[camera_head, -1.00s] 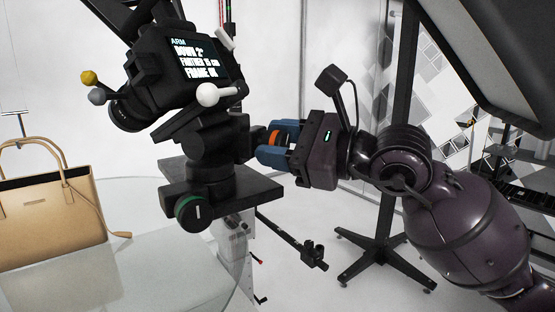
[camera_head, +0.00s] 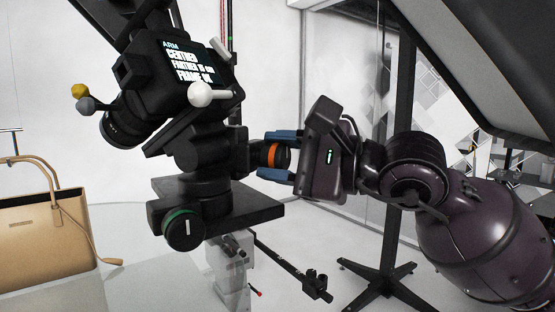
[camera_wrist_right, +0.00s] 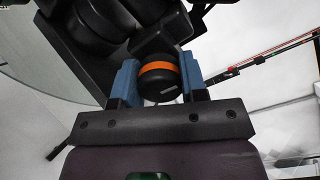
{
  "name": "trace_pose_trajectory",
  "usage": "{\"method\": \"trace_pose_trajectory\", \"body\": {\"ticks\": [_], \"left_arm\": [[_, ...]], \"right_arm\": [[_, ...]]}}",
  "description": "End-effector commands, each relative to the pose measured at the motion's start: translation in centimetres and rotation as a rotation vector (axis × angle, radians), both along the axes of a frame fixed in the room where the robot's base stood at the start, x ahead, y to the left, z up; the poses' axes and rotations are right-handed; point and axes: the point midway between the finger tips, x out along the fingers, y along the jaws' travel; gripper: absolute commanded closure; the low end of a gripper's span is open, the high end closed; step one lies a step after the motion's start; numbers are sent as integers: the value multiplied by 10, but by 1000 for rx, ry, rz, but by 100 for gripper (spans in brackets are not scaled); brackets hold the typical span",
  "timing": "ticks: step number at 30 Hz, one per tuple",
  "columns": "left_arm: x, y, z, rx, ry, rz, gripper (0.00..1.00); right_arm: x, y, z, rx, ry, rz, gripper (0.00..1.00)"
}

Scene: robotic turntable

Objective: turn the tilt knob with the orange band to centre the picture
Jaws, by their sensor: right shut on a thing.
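The tilt knob (camera_head: 281,156) is black with an orange band and sticks out from the right side of the black camera head (camera_head: 205,145). My right gripper (camera_head: 270,155) is shut on it, one blue finger above and one below in the head view. In the right wrist view the knob (camera_wrist_right: 158,88) sits between the two blue fingers (camera_wrist_right: 159,76). The camera (camera_head: 150,90) tilts lens-down to the left. Its small screen (camera_head: 190,64) reads ARM, CENTRED, a FARTHER line that is hard to read, and FRAME OK. My left gripper is not in view.
A second knob with a green ring (camera_head: 183,230) sits low at the front. A white ball-ended handle (camera_head: 201,94) is near the screen. A tan handbag (camera_head: 45,240) stands at the left. A black stand (camera_head: 385,270) is behind my right arm.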

Motion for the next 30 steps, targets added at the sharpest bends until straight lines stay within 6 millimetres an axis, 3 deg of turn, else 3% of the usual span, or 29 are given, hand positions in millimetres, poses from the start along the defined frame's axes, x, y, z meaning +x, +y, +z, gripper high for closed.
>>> {"method": "trace_pose_trajectory", "body": {"ticks": [9,10,14,23,30], "left_arm": [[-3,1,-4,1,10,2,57],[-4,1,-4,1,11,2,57],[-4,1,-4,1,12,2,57],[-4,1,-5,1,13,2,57],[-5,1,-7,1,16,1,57]], "right_arm": [[0,0,0,0,0,-1,84],[0,0,0,0,0,-1,56],[0,0,0,0,0,-1,36],[0,-1,0,0,0,0,35],[-10,-24,-1,0,0,-3,35]]}}
